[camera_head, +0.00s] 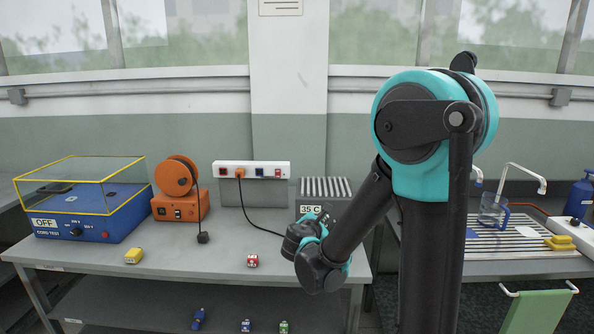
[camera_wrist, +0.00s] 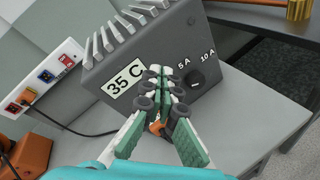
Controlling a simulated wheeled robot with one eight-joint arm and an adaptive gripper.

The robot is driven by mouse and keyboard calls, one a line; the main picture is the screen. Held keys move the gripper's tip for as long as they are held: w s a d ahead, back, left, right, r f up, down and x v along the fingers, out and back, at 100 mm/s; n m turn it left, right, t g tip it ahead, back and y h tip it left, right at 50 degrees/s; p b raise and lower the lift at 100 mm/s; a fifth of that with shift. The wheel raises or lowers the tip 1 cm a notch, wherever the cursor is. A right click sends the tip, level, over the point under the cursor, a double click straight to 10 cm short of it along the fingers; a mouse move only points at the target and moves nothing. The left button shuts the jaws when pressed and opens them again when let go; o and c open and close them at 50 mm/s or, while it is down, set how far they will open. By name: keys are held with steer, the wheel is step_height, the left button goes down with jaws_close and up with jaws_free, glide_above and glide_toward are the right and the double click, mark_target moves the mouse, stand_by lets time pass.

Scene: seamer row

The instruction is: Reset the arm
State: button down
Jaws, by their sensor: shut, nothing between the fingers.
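My arm rises in the right half of the head view and bends down to the left, toward the bench. In the wrist view my gripper (camera_wrist: 163,82) has its fingertips together and holds nothing. It shows in front of a grey finned box (camera_wrist: 176,38) with a "35 C" label and a dial marked 5 A and 10 A. I cannot tell whether the fingertips touch the box. In the head view the same box (camera_head: 325,187) stands at the bench's right end, partly hidden by my arm. The fingertips are hidden there.
On the bench (camera_head: 190,262) stand a blue tester (camera_head: 80,226) with a yellow-framed clear cover, an orange cord reel (camera_head: 181,205) and a white socket strip (camera_head: 251,170). Small yellow (camera_head: 133,256) and red (camera_head: 252,261) blocks lie near the front. A sink counter (camera_head: 500,262) is at right.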

steer(key=s+d+f+m+g, duration=0.7)
steer(key=s+d+f+m, duration=0.2)
steer(key=s+d+m, duration=0.4)
steer(key=s+a+f+m+g+y, duration=0.1)
steer(key=s+f+m+y, duration=0.1)
steer(key=s+m, duration=0.3)
steer(key=s+a+f+m+g+y, duration=0.1)
steer(key=s+f+m+y, duration=0.2)
steer(key=s+m, duration=0.2)
steer(key=s, duration=0.3)
steer(key=shift+a+f+m+g, duration=0.2)
steer(key=shift+m+g, duration=0.1)
steer(key=shift+g, duration=0.1)
